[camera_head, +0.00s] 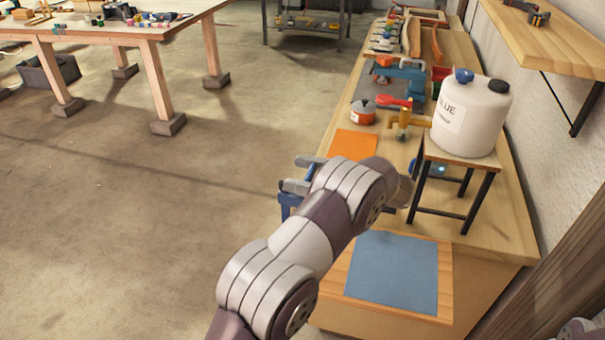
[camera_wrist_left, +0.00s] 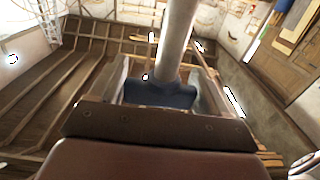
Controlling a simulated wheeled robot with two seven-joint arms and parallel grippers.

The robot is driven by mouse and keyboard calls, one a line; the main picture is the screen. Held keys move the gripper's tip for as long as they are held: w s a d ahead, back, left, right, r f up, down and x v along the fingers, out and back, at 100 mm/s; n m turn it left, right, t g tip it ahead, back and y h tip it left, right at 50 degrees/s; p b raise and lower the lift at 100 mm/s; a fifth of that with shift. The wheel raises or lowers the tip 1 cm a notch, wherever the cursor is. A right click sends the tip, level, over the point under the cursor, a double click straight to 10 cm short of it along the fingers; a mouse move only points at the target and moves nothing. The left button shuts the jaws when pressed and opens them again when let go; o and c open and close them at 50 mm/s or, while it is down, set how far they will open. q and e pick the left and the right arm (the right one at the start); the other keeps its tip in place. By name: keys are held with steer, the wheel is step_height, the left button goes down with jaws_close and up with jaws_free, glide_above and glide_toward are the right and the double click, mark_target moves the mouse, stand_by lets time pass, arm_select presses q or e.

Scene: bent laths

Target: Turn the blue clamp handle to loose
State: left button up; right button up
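In the head view my left arm reaches over the near part of the long bench and hides much of what lies behind it. A blue clamp with grey jaws (camera_head: 291,187) shows in part at the bench's left edge, beside my arm. My left gripper (camera_wrist_left: 160,90) shows in the left wrist view, its fingers apart. A blue part (camera_wrist_left: 160,94) with a thick grey rod (camera_wrist_left: 178,40) rising from it fills the gap between them. I cannot tell whether the fingers press on it, or whether it is the clamp's handle. My right gripper is out of view.
A white jug (camera_head: 466,122) stands on a small black-legged stand (camera_head: 463,162) right of my arm. A blue mat (camera_head: 393,271) lies at the near end, an orange mat (camera_head: 353,146) beyond my arm.

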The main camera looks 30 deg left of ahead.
arm_select(q)
steer(key=shift+o, duration=0.8)
steer(key=p+v, duration=0.9)
steer(key=v, duration=0.3)
steer(key=shift+f, duration=0.1)
